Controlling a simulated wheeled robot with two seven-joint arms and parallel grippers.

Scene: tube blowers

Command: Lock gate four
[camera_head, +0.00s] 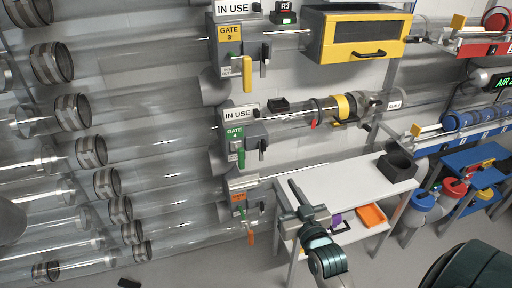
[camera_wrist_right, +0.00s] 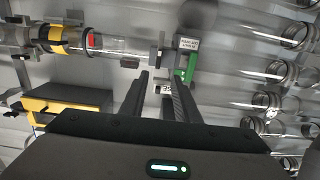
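The gate 4 box (camera_head: 238,135) is grey with a green label and hangs on a clear tube under an "IN USE" sign (camera_head: 238,113). A green lever (camera_head: 241,158) hangs down at its front, with a dark handle (camera_head: 263,148) to the right. In the right wrist view, which looks upside down, the green part of the gate 4 unit (camera_wrist_right: 188,68) shows just beyond the fingers. My right gripper (camera_head: 292,184) is below and right of the box, empty and apart from it. Its two fingers (camera_wrist_right: 158,78) stand apart. My left gripper is not in view.
Gate 3 (camera_head: 230,50) with a yellow lever is above; an orange-tagged unit (camera_head: 240,198) is below. A white table (camera_head: 345,175) with a black bin (camera_head: 397,166) and orange tray (camera_head: 371,215) stands at right. Clear tubes fill the left.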

